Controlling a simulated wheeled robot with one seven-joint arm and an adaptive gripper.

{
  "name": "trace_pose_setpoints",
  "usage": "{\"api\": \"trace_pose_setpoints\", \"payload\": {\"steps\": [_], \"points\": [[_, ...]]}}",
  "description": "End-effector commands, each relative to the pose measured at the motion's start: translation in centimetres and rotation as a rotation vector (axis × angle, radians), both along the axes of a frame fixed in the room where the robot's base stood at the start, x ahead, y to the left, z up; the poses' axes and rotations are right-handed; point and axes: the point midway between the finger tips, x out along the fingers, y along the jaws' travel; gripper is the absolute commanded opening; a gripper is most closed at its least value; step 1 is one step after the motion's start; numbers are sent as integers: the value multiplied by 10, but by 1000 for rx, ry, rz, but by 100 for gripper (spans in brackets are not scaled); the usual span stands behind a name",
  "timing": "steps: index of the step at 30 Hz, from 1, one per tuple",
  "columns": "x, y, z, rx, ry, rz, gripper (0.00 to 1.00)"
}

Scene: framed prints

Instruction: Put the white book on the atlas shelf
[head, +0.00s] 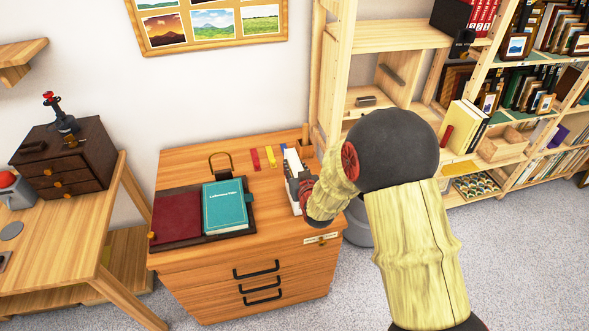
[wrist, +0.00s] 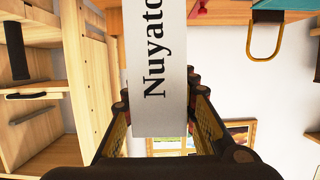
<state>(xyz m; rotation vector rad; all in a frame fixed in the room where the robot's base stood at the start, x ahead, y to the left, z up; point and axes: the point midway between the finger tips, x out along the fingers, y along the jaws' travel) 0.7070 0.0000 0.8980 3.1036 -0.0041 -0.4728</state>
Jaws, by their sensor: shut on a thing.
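The white book (wrist: 160,70) fills the upper middle of the wrist view, with "Nuyato" and more letters in black on its face. My gripper (wrist: 158,115) is shut on it, a finger at each side. In the head view the white book (head: 292,160) shows as a pale edge above the right part of the wooden cabinet, and my gripper (head: 299,187) is there, partly hidden by my arm. Whether the book touches the cabinet top I cannot tell. A light wood shelf unit (head: 400,36) stands at the right; no atlas label is readable on it.
A teal book (head: 226,206) and a dark red book lie in a tray on the cabinet (head: 200,160). A black bookend (head: 220,163) and colored strips lie behind. Shelves at right hold red-spined volumes (head: 484,18), upright books (head: 463,127) and a wooden box (head: 503,147). A grey bin stands beside the cabinet.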

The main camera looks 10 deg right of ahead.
Motion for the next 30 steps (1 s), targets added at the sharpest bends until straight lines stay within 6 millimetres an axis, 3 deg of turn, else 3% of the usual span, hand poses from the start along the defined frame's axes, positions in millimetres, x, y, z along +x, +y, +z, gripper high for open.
{"api": "trace_pose_setpoints", "payload": {"steps": [7,8,16,30], "points": [[1,0,-1,0,-4,0,0],[0,0,-3,0,1,0,30],[0,0,-2,0,1,0,45],[-7,0,4,0,1,0,46]]}}
